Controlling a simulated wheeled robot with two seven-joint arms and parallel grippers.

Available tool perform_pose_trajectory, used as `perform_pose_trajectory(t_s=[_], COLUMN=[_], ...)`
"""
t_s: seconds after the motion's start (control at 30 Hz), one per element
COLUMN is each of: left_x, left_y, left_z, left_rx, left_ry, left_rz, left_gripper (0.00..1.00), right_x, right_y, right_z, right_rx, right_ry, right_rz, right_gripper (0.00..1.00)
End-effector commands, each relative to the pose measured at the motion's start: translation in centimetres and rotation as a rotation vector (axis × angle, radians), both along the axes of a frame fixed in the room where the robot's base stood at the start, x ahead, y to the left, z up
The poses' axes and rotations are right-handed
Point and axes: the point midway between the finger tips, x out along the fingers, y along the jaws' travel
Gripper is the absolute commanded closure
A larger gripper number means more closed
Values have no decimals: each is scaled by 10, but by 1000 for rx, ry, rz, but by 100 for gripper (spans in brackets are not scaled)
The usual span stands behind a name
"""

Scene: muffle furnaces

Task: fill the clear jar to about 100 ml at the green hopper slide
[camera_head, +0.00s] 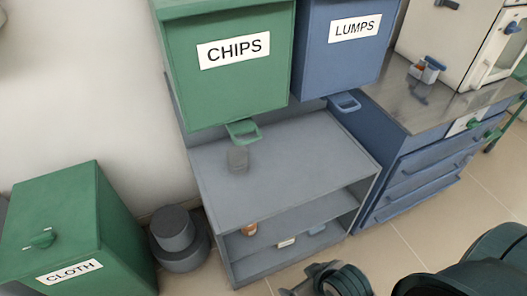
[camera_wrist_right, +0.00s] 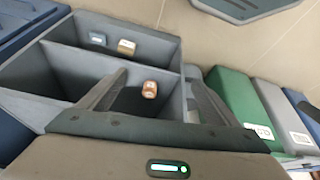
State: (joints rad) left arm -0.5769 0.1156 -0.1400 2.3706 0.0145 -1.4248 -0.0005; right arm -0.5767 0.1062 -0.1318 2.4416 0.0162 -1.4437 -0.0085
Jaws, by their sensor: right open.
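The green hopper (camera_head: 228,65) is labelled CHIPS. Its green slide (camera_head: 243,131) sticks out below its front edge. A small see-through grey jar (camera_head: 238,159), which looks like the clear jar, stands upright on the grey bench top just below the slide. I cannot tell how much is in it. My right gripper (camera_head: 310,281) is at the bottom edge of the head view, in front of the bench and well apart from the jar. In the right wrist view its two fingers (camera_wrist_right: 155,85) are spread with nothing between them. My left gripper is not in view.
A blue LUMPS hopper (camera_head: 344,40) with a blue slide (camera_head: 344,104) stands to the right. The grey bench (camera_head: 290,170) has lower shelves holding a brown jar (camera_head: 249,229) and small boxes. A green CLOTH bin (camera_head: 70,225) stands left. The bench top is otherwise clear.

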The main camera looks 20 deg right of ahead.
Motion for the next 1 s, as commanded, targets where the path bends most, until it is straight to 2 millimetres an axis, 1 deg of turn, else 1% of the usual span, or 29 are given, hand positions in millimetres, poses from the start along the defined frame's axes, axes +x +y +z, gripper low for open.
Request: perform_pose_trajectory(t_s=[0.03, 0.1, 0.2, 0.27, 0.47, 0.57, 0.6, 0.67, 0.7, 0.77, 0.8, 0.87, 0.9, 1.0], left_x=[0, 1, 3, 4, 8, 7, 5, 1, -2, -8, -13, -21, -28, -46], left_y=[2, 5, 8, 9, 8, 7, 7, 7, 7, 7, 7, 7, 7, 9], left_z=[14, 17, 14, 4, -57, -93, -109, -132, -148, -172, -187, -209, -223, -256], left_rx=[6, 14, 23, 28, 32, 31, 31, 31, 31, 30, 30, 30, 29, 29], left_ry=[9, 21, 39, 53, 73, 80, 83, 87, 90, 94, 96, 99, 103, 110], left_rz=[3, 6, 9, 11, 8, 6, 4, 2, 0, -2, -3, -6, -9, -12], left_gripper=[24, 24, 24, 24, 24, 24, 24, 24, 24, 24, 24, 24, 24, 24], right_x=[2, 7, 16, 26, 62, 83, 91, 105, 114, 127, 136, 149, 157, 176], right_y=[-1, -3, -4, -3, 2, 6, 7, 10, 11, 13, 14, 16, 16, 18], right_z=[21, 35, 57, 69, 87, 97, 101, 109, 115, 123, 130, 139, 146, 164], right_rx=[-2, -5, -5, -1, 19, 35, 40, 49, 54, 62, 67, 75, 78, 89], right_ry=[-4, -13, -39, -68, -186, -257, -288, -338, -373, -424, -458, -510, -544, -631], right_rz=[-3, -8, -14, -20, -28, -34, -36, -39, -41, -46, -50, -56, -59, -70], right_gripper=[16, 16, 16, 16, 16, 16, 16, 16, 16, 16, 16, 16, 16, 16])
